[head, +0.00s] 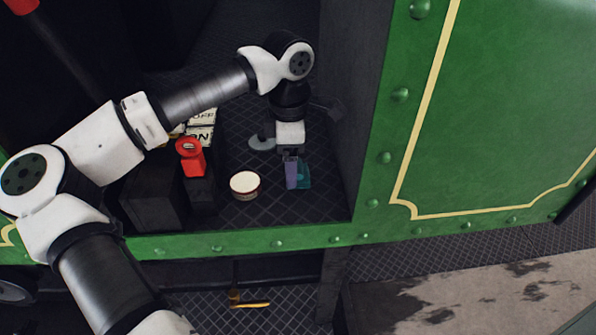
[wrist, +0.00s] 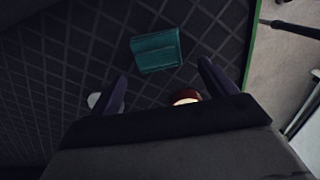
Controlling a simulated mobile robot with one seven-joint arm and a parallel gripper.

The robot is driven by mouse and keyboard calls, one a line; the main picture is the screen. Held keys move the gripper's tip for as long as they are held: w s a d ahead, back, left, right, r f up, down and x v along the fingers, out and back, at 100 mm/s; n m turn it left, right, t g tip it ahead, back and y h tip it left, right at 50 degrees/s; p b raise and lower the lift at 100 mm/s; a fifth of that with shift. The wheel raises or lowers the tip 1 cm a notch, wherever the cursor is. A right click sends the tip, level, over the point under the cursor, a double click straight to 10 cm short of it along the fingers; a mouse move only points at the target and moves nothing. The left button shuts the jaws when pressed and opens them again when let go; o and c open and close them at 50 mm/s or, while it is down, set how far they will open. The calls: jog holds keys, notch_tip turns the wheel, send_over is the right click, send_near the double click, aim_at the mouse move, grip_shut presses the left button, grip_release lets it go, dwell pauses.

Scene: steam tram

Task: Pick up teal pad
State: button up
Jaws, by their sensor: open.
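The teal pad (wrist: 156,52) lies on the dark ridged floor, in the upper middle of the wrist view. It looks like a small, roughly square teal block. In the head view the teal pad (head: 304,176) shows partly behind and to the right of my gripper (head: 291,179). My gripper points down and is open, with nothing between its fingers. In the wrist view the two dark fingers of my gripper (wrist: 162,74) stand apart, and the pad shows beyond their tips, roughly centred between them. I cannot tell the height left between fingertips and pad.
A round white-lidded tin (head: 245,184) stands left of my gripper. A grey disc (head: 262,143) lies behind it. A red object (head: 190,157) sits on a dark block farther left. A dark wall (head: 352,100) rises close on the right, and a green riveted edge (head: 290,237) runs along the front.

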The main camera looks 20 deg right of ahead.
jog(key=shift+f, duration=1.4)
jog(key=c, duration=1)
jog(key=shift+r, duration=0.55)
notch_tip(320, 180, up, 2)
jog(key=shift+r+b, duration=0.1)
jog(key=shift+b, duration=0.25)
jog(key=s+a+b, duration=0.1)
jog(key=s+a, duration=0.2)
jog(key=s, duration=0.2)
jog(key=s+a+b, duration=0.1)
jog(key=s+a, duration=0.2)
jog(key=s, duration=0.2)
jog(key=s+a+b, duration=0.1)
jog(key=s+a, duration=0.2)
jog(key=s, duration=0.2)
jog(key=shift+s+a+r, duration=0.1)
jog(key=shift+s+r, duration=0.05)
jog(key=shift+s, duration=0.15)
